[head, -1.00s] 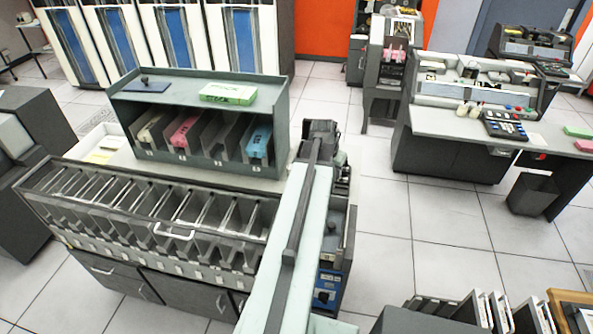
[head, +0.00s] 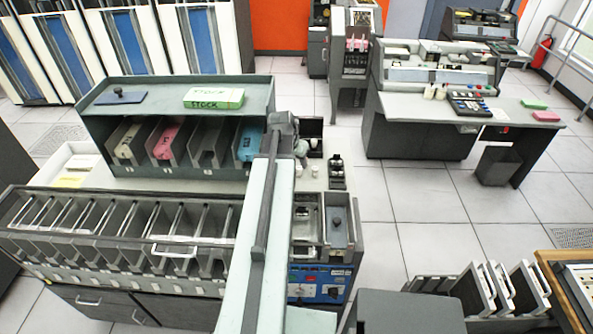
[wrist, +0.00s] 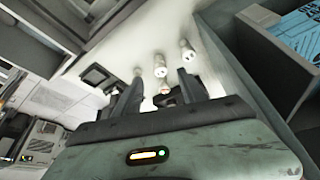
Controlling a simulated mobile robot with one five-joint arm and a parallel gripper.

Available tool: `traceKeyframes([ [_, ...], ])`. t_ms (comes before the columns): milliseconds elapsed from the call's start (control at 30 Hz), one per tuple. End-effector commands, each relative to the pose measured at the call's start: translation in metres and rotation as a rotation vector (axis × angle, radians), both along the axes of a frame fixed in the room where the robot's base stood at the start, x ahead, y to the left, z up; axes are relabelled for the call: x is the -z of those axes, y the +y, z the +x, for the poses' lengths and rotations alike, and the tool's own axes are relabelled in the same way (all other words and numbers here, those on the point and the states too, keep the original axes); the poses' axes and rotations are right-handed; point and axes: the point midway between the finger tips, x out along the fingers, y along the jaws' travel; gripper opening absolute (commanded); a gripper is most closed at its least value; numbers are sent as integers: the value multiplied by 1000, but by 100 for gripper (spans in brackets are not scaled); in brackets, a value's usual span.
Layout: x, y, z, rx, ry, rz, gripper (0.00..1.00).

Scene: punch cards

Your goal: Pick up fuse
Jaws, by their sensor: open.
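Several small pale cylinders stand on the white counter. In the wrist view one cylinder (wrist: 188,54) stands beyond my right finger, a second (wrist: 160,66) stands beyond the gap between the fingers, and a third (wrist: 138,71) is farther left. They look like fuses, but I cannot tell which is the task's fuse. My gripper (wrist: 160,92) is open, and a small pale, reddish piece shows between its fingers without clear contact. In the head view my gripper (head: 290,135) is at the right end of the shelf unit and its fingers are partly hidden. A pale cylinder (head: 315,170) shows just right of it.
A grey-green shelf unit (head: 178,92) with coloured card decks stands close left of my gripper. A slotted card sorter (head: 120,235) is in front. A small black holder (head: 337,172) stands to the right on the counter. Open floor (head: 440,215) lies farther right.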

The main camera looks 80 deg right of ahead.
Motion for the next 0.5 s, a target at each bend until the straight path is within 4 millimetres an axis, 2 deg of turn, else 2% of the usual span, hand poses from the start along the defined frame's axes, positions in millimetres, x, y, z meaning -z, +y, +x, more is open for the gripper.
traceKeyframes([
  [167,24,-8,2,-5,0,0,48],
  [367,27,-10,2,-8,0,0,48],
  [500,48,-21,0,-8,0,0,48],
])
